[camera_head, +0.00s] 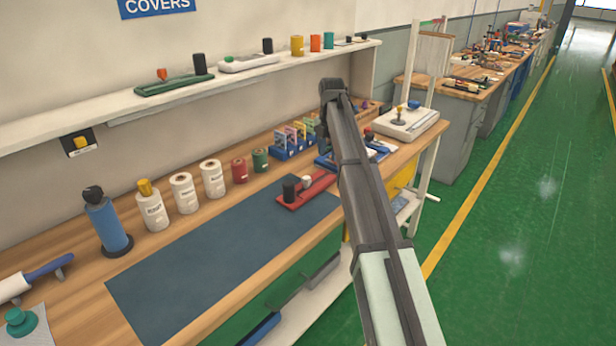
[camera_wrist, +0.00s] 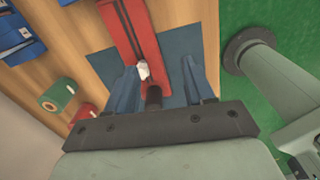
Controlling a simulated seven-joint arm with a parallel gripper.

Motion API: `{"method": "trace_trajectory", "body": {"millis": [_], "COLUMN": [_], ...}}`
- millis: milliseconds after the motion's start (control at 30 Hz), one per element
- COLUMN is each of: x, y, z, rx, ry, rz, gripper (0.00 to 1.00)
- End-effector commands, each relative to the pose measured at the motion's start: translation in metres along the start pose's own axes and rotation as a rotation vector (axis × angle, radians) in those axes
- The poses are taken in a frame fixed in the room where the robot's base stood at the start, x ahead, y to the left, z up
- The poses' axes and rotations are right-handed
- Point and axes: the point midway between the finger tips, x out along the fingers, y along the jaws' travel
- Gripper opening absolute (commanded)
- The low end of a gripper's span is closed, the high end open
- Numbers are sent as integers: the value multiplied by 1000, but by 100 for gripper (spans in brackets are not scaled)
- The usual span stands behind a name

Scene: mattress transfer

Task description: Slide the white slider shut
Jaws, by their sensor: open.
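A red slider base (camera_head: 319,187) lies on the blue mat, with a white slider knob (camera_head: 306,181) on it and a black post (camera_head: 289,190) at its near left end. The knob stands a short way from the post in the head view. In the wrist view the red base (camera_wrist: 133,30) runs up the picture, with the white knob (camera_wrist: 143,72) and black post (camera_wrist: 153,96) between my fingers. My gripper (camera_wrist: 158,66) is open above them, blue fingers spread either side. I cannot tell its height or any contact. In the head view my arm hides the fingers.
The blue mat (camera_head: 210,255) is mostly clear. Red and green spools (camera_head: 239,171), white rolls (camera_head: 213,179) and a blue rack (camera_head: 292,150) stand behind. Green-based (camera_head: 175,84) and white-based (camera_head: 248,63) sliders sit on the shelf. A white scale-like device (camera_head: 408,125) is at right.

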Motion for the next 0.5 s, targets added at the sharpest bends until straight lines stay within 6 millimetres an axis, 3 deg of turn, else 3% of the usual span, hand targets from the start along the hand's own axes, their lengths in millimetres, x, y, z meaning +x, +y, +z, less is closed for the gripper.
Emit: {"method": "trace_trajectory", "body": {"millis": [233, 500], "x": [-13, -21], "y": [-25, -15], "z": [19, 3], "rx": [71, 281], "ry": [70, 182], "rz": [85, 165], "gripper": [53, 53]}}
